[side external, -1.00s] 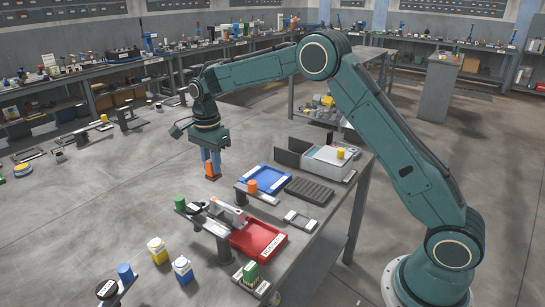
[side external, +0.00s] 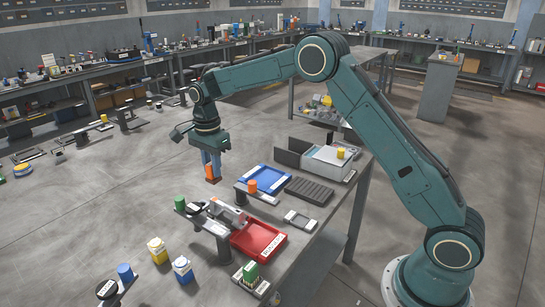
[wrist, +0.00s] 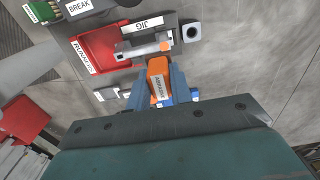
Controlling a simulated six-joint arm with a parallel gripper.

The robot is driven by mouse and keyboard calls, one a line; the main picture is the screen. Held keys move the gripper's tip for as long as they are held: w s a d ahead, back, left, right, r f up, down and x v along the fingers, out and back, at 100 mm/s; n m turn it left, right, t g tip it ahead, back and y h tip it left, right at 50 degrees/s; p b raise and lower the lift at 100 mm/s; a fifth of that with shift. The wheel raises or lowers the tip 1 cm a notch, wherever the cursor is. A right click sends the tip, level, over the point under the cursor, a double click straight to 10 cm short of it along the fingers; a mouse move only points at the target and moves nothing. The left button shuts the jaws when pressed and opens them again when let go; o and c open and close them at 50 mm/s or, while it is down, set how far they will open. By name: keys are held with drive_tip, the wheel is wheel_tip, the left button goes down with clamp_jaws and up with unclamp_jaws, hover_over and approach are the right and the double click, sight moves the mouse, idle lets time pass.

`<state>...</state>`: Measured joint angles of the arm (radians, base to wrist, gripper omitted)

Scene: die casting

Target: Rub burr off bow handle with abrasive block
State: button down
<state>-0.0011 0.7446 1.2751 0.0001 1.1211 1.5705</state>
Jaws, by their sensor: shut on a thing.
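My gripper (side external: 211,160) is shut on the orange abrasive block (side external: 211,173), which hangs below the fingers. In the wrist view the block (wrist: 157,80) shows its label between my gripper's fingers (wrist: 156,92). A light grey metal piece, apparently the bow handle (wrist: 140,52), lies in the jig (wrist: 127,29), with a small orange spot at its right end. In the side view the handle (side external: 228,212) sits in front of the block, beside the red tray. The block appears apart from the handle. I cannot make out the burr clearly.
A red tray (side external: 258,252) lies beside the jig. A blue tray (side external: 266,189), an orange cylinder (side external: 251,186), a dark ribbed mat (side external: 309,190) and a grey box (side external: 328,162) stand farther back on the bench. A green block (side external: 250,272) stands near the front.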

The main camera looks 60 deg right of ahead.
drive_tip(key=shift+f, duration=3.2)
drive_tip(key=shift+s+f, duration=0.2)
drive_tip(key=shift+s, duration=0.05)
drive_tip(key=shift+s+f, duration=0.1)
drive_tip(key=shift+s, duration=1.65)
drive_tip(key=shift+w, duration=2)
drive_tip(key=shift+r, duration=4.05)
